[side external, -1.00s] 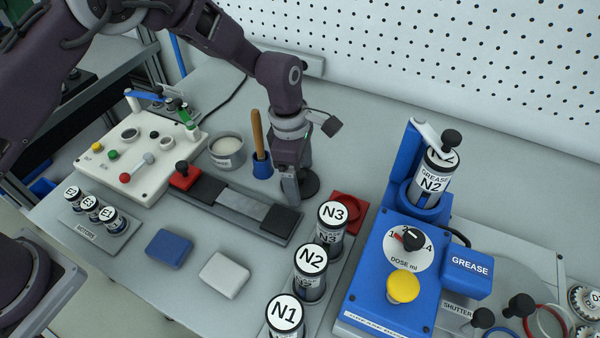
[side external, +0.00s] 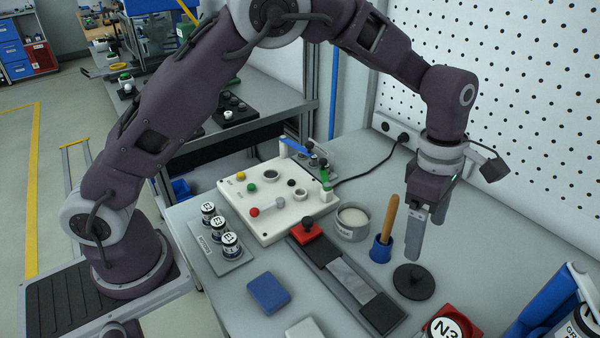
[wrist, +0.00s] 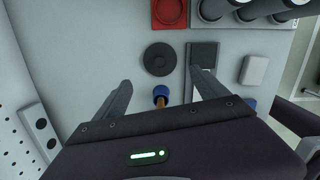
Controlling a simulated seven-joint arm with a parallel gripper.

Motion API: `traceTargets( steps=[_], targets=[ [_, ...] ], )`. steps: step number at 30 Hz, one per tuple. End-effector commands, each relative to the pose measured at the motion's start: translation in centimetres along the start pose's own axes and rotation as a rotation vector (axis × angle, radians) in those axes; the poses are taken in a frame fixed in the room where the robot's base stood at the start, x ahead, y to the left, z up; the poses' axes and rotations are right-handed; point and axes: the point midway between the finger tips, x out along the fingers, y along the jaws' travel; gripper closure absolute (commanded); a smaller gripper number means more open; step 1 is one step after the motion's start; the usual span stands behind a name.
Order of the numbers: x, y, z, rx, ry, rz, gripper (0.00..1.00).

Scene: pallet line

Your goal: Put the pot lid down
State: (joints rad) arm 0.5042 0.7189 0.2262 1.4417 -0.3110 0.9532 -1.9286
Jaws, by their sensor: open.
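The pot (side external: 352,221) is a grey round tub, uncovered, with pale contents, farther back on the bench.
A wooden-handled tool (side external: 388,222) stands in a blue holder (side external: 381,250) between pot and lid. A white control panel (side external: 273,205) is left of the pot. N3 canister (side external: 444,328) is close in front of the lid. Bench toward the pegboard is mostly clear.

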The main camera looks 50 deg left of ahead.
Motion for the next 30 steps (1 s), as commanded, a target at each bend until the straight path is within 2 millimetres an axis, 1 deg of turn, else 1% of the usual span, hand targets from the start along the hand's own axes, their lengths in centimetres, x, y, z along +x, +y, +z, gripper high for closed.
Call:
traceTargets(
  steps=[2, 4, 5, 6, 7, 8, 9, 10, 11, 12, 13, 14, 15, 18, 21, 24, 30],
  targets=[
    [-1.0, 0.0, -0.4, 0.025, -0.007, 0.008, 0.17],
    [-3.8, -0.4, -1.8, 0.112, -0.024, 0.031, 0.17],
    [-5.5, -0.8, -2.7, 0.171, -0.034, 0.047, 0.17],
    [-8.0, -1.6, -4.2, 0.272, -0.043, 0.075, 0.17],
    [-9.9, -2.5, -5.5, 0.357, -0.048, 0.100, 0.17],
    [-11.8, -3.5, -6.9, 0.451, -0.047, 0.127, 0.17],
    [-14.0, -5.2, -8.8, 0.580, -0.039, 0.163, 0.17],
    [-15.4, -6.6, -10.2, 0.681, -0.027, 0.193, 0.17],
    [-16.7, -8.2, -11.6, 0.785, -0.008, 0.223, 0.17],
    [-18.0, -10.4, -13.5, 0.926, 0.026, 0.261, 0.17],
    [-18.7, -12.2, -14.9, 1.033, 0.060, 0.288, 0.17],
    [-19.1, -13.9, -16.2, 1.136, 0.099, 0.310, 0.17],
    [-19.3, -16.1, -17.7, 1.266, 0.156, 0.333, 0.17],
    [-18.6, -20.3, -20.5, 1.528, 0.300, 0.351, 0.17],
    [-17.6, -22.6, -22.1, 1.686, 0.401, 0.340, 0.17],
    [-17.1, -23.4, -22.6, 1.751, 0.441, 0.329, 0.17],
    [-17.0, -23.5, -22.6, 1.761, 0.444, 0.326, 0.17]
  ],
)
